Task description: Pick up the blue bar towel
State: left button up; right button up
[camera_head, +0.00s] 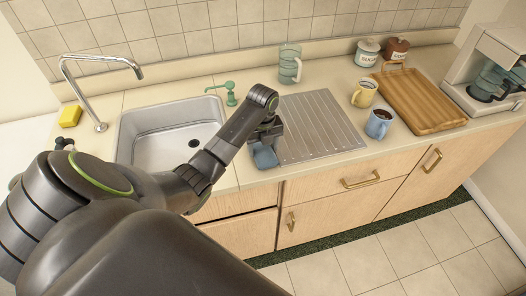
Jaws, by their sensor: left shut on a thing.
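The blue bar towel (265,157) is a small bundle of blue cloth at the counter's front edge, between the sink and the ribbed drainboard. My left arm reaches in from the left, and its gripper (266,141) points down and is shut on the towel. The gripper hides the towel's upper part, and I cannot tell whether the towel still touches the counter. My right gripper is not in view.
The sink (150,147) with a tall faucet (98,92) is at left. A soap pump (230,94) and glass (289,63) stand behind. Yellow (363,95) and blue (378,125) mugs, a wooden tray (428,101) and a coffee machine (490,75) are right. The drainboard (318,128) is clear.

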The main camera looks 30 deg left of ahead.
aim_at(263, 149)
pick_arm(q)
jog(key=shift+r, duration=0.15)
notch_tip(263, 149, up, 4)
jog(key=shift+w+r+b, duration=0.1)
jog(key=shift+r+b, duration=0.1)
jog(key=shift+b, duration=0.5)
notch_tip(263, 149, up, 4)
jog(key=p, duration=0.4)
jog(key=shift+r+p, duration=0.6)
jog(key=shift+r, duration=0.05)
